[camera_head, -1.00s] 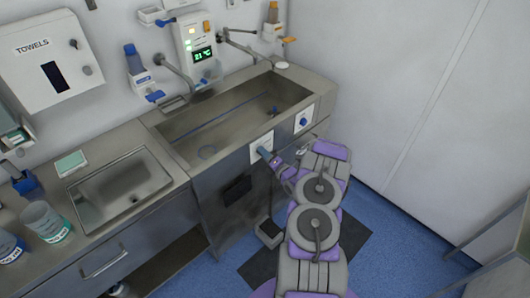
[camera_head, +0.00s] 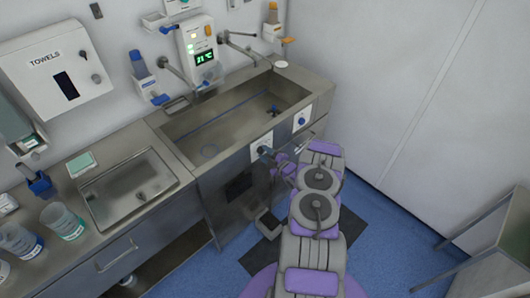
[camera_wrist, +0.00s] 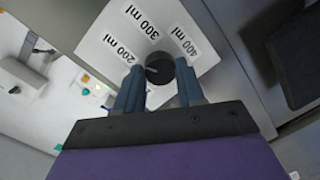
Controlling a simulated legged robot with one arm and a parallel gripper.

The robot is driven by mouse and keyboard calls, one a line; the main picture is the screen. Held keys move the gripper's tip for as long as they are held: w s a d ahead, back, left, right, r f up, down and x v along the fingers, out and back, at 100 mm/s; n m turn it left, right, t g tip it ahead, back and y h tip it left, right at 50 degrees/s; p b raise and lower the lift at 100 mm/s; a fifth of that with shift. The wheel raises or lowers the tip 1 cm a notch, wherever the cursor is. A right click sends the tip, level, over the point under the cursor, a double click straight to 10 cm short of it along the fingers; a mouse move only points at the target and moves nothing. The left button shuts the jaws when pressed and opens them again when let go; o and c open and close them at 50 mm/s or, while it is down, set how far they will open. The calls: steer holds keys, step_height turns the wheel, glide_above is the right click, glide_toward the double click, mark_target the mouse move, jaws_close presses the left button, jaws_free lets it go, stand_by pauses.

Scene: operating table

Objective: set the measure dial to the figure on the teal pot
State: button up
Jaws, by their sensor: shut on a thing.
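The measure dial is a black knob (camera_wrist: 161,66) on a white plate (camera_wrist: 103,44) printed 200 ml, 300 ml and 400 ml. A small pale mark shows on the knob, but I cannot tell for sure which figure it points at. My gripper (camera_wrist: 158,82) is shut on the knob, one blue-grey finger on each side. In the head view, the dial plate (camera_head: 262,145) is on the sink unit's front, with my gripper (camera_head: 268,154) against it. The teal pot (camera_head: 64,222) is a clear beaker with a teal label on the left counter; its figure is too small to read.
A blue-labelled beaker (camera_head: 20,241) stands left of the teal pot. A second plate with a blue knob (camera_head: 301,119) is right of the dial. The sink trough (camera_head: 235,115) lies above the dial. A dark pedal-like part (camera_head: 268,222) juts out low in front.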

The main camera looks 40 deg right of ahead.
steer(key=m, duration=0.5)
steer(key=shift+s+d+f+y, duration=0.1)
steer(key=shift+d+f+y, duration=0.1)
steer(key=shift+y, duration=0.2)
steer(key=m+y, duration=0.1)
steer(key=m, duration=0.4)
steer(key=shift+f+b, duration=0.15)
steer(key=shift+b, duration=0.25)
steer(key=m+b, duration=0.2)
steer(key=m, duration=0.3)
steer(key=shift+a+f+m+y, duration=0.1)
steer(key=shift+f+m+y, duration=0.05)
steer(key=shift+m+y, duration=0.2)
steer(key=m+b, duration=0.1)
steer(key=m, duration=0.4)
steer(key=shift+t, duration=0.3)
steer(key=shift+a+m, duration=0.1)
steer(key=shift+m, duration=0.15)
steer(key=o, duration=1)
steer(key=shift+r, duration=0.2)
steer(key=shift+o, duration=0.2)
